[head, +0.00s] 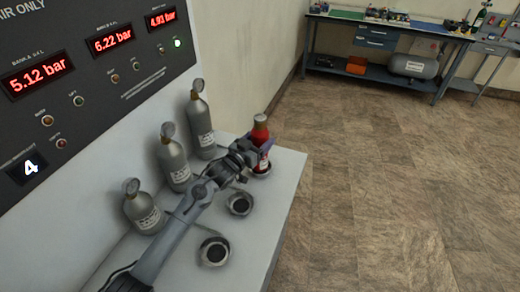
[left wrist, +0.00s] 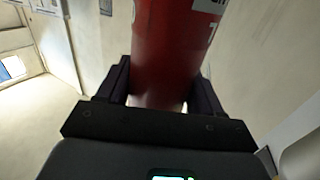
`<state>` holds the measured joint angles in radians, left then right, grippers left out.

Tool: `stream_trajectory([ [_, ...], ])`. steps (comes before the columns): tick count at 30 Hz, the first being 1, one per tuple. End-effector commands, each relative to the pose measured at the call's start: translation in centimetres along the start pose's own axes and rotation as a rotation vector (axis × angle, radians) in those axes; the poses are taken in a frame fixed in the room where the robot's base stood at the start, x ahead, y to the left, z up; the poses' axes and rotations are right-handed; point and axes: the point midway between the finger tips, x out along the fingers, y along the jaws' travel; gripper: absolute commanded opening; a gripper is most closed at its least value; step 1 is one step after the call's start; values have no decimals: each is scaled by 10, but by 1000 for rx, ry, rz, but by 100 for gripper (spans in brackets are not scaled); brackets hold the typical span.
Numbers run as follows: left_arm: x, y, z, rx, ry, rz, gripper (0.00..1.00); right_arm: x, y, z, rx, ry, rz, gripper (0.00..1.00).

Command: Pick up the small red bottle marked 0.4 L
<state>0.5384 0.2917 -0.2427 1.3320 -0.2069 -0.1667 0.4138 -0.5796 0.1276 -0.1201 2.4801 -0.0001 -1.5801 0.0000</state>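The small red bottle (head: 260,142) stands upright at the far end of the grey bench, in or at a dark round holder (head: 263,171). It has a pale cap and a label; I cannot read a volume on it. My left gripper (head: 264,150) is at the bottle, its fingers at body height. In the left wrist view the red bottle (left wrist: 170,45) fills the space between the two dark fingers of the left gripper (left wrist: 163,85). Whether both fingers press on it I cannot tell. My right gripper is not in view.
Several grey bottles with gauges, such as one at the front (head: 143,208), stand along the panel (head: 90,60) with red pressure displays. Two empty round holders (head: 240,203) (head: 214,251) sit on the bench top (head: 265,220). A blue workbench (head: 400,45) stands far off across open floor.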

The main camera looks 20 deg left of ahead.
Motion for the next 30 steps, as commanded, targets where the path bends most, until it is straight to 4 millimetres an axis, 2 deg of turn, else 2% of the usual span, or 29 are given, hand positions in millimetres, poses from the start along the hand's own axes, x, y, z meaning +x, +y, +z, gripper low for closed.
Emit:
stream_trajectory([
  [1, 0, 0, 0, 0, 0, 0, 46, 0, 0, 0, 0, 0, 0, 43],
  [6, 0, 0, 0, 0, 0, 0, 20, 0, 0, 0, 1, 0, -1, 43],
  [8, 0, 0, -3, 0, 5, 0, 13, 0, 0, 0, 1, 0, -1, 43],
  [20, 0, 0, -9, 0, 6, 0, 13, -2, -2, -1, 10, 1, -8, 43],
  [26, 0, 0, -26, 1, 7, 0, 13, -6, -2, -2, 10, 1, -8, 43],
  [30, 0, 0, -48, 1, 8, -1, 13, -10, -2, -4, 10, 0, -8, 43],
])
